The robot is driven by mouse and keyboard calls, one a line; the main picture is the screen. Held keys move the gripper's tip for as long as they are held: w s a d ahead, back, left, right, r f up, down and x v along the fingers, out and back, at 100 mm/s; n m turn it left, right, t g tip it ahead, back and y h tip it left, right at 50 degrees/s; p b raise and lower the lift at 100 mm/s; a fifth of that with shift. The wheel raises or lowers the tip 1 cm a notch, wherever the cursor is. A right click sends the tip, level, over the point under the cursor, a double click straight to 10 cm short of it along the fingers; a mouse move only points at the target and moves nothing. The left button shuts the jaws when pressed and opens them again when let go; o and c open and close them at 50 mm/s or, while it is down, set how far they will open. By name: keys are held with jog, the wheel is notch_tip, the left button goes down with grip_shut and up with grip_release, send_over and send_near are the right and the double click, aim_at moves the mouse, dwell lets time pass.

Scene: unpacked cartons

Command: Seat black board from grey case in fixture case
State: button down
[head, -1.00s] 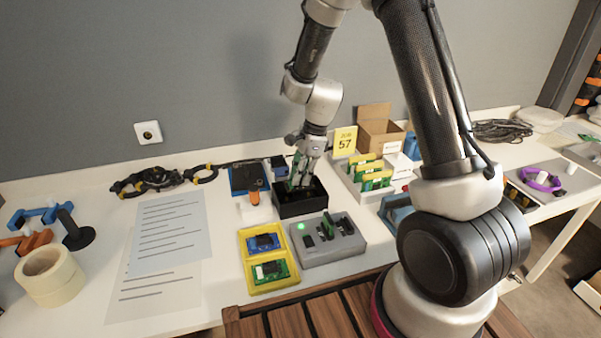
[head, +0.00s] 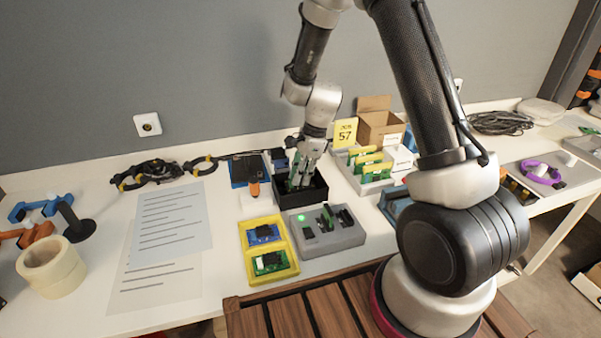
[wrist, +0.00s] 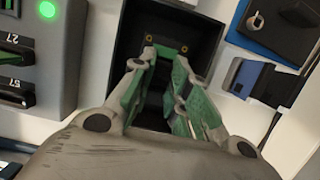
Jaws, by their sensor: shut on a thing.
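My gripper (head: 300,181) reaches down into an open black box (head: 316,203). In the wrist view my gripper (wrist: 164,62) is shut on a board (wrist: 169,46) with a green edge, two gold-ringed holes and a dark lower part. The fingers hide most of the board, and I cannot tell whether it touches the box floor. The grey case (head: 343,237), with a lit green lamp and black slots, stands in front of the black box. It also shows at the left of the wrist view (wrist: 65,75), where slots are marked 27 and 57.
A yellow tray (head: 243,251) with a blue and a green board stands left of the grey case. A pale rack (head: 345,180) with green boards and yellow cards is to the right, near a yellow 57 sign (head: 344,132). Paper sheets (head: 170,228) lie left.

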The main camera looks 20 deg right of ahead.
jog(key=shift+f, duration=1.15)
jog(key=c, duration=1.3)
grip_release()
jog(key=v, duration=1.2)
